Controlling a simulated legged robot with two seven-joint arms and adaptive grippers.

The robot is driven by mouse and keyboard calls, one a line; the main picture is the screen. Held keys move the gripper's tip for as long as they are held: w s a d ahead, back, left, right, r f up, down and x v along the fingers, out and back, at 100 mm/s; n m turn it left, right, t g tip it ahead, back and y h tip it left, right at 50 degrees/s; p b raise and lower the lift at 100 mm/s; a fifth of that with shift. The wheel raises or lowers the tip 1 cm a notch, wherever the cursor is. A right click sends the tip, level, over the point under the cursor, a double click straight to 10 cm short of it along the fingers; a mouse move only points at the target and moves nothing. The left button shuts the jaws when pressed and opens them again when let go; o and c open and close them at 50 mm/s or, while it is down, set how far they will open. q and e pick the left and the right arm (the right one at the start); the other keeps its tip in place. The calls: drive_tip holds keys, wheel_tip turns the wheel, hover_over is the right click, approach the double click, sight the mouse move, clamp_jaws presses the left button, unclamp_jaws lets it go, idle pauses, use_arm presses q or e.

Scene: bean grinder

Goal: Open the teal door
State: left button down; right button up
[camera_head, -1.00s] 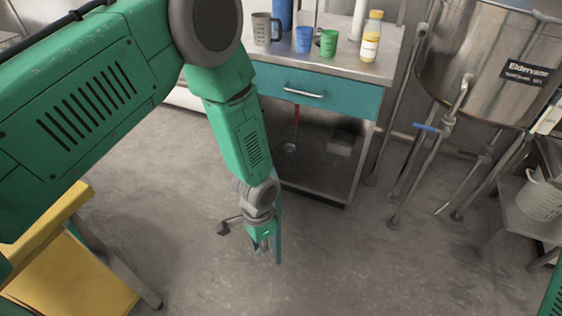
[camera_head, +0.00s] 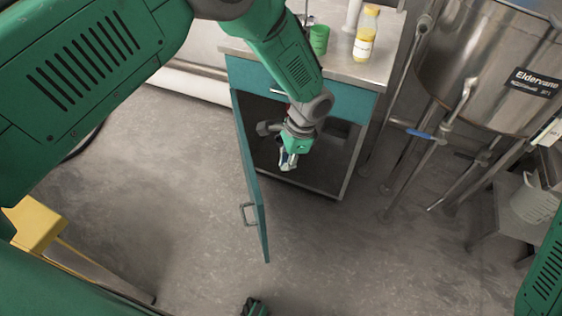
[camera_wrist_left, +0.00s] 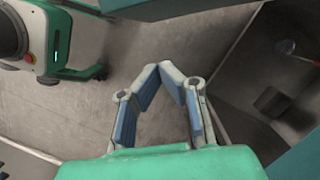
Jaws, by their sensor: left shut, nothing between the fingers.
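The teal door (camera_head: 251,180) stands swung open on the left side of the cabinet, seen nearly edge-on. Its handle (camera_head: 248,214) is on the left face, near the free edge. My left gripper (camera_head: 287,163) is in front of the cabinet opening, to the right of the door and apart from the handle. In the left wrist view its fingertips (camera_wrist_left: 172,73) meet with nothing between them. The dark cabinet interior (camera_head: 264,125) is exposed, partly hidden behind my left gripper.
A teal drawer (camera_head: 345,101) sits above the opening, under a steel counter (camera_head: 372,72) with a green cup (camera_head: 319,40) and a yellow bottle (camera_head: 366,33). A steel vat (camera_head: 480,70) on legs stands right. A yellow stand (camera_head: 38,225) is left. Floor is clear around the door.

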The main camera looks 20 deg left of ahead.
use_arm(q)
drive_tip(key=s+a+f, duration=0.3)
drive_tip(key=a+f, duration=0.1)
drive_tip(key=f, duration=0.3)
drive_tip(key=shift+s+a+f, duration=0.15)
drive_tip(key=shift+a+f, duration=0.2)
drive_tip(key=shift+f, duration=0.05)
drive_tip(key=shift+s, duration=0.1)
